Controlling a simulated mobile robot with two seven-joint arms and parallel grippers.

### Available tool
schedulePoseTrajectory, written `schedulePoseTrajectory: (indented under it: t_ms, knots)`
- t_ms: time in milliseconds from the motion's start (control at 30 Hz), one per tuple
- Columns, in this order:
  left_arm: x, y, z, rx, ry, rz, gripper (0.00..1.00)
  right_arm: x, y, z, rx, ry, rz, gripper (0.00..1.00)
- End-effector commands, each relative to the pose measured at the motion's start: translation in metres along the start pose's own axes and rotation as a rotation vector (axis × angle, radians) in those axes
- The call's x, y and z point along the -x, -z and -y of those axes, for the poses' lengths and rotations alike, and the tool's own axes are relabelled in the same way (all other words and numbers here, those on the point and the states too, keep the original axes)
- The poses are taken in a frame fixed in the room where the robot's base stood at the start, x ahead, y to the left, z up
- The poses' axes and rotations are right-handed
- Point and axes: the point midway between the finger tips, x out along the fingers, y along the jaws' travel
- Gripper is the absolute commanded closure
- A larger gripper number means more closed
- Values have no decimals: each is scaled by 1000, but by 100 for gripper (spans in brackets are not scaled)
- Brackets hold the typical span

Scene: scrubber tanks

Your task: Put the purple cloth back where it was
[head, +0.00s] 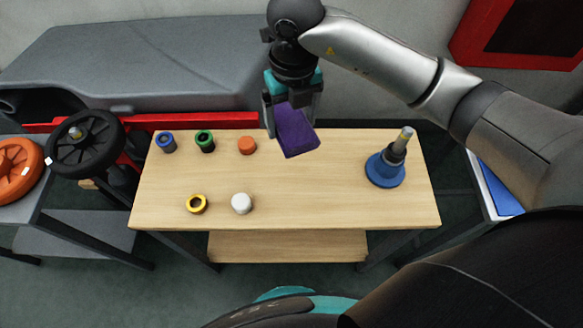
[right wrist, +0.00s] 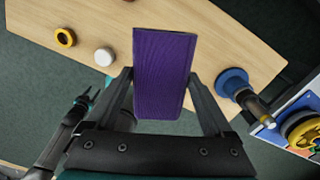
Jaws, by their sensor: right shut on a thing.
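The purple cloth (head: 297,132) is a folded, block-like piece held above the wooden table, over its back middle part. My right gripper (head: 290,120) is shut on it, with the cloth hanging tilted below the fingers. In the right wrist view the cloth (right wrist: 164,75) sits between the two fingers (right wrist: 160,92) and hides part of the table. My left gripper is not clearly seen in the head view; a dark gripper-like part shows at the lower left of the right wrist view, too small to judge.
On the wooden table (head: 310,205) stand blue (head: 167,142), green (head: 205,141), orange (head: 247,146), yellow (head: 197,204) and white (head: 242,203) small round pieces. A blue-based tool (head: 386,170) stands at the right. The table's middle and front right are clear. A black wheel (head: 85,143) stands left.

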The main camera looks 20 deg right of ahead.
Motion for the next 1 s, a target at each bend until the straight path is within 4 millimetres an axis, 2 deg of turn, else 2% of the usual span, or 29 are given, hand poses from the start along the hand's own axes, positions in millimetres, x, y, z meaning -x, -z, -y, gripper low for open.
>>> schedulePoseTrajectory:
  t_ms: [33,200,400,500,667,900,1000]
  knots:
    - [-4,-1,0,0,-1,0,50,-18,2,0,-1,-1,-7,58]
    - [-13,-2,-1,0,-1,1,50,-64,4,0,1,0,-6,58]
    - [-22,-2,-1,0,-1,1,50,-110,5,0,2,-1,-3,58]
    - [-24,-3,-1,-1,-1,1,50,-122,5,0,3,-1,-1,58]
    - [-26,-3,-1,-1,-1,1,50,-132,5,0,4,-1,-1,58]
    - [-35,-4,-1,-1,-1,1,50,-166,6,1,3,-1,-3,58]
    - [-36,-4,-1,0,-1,1,50,-172,6,1,4,-1,-1,58]
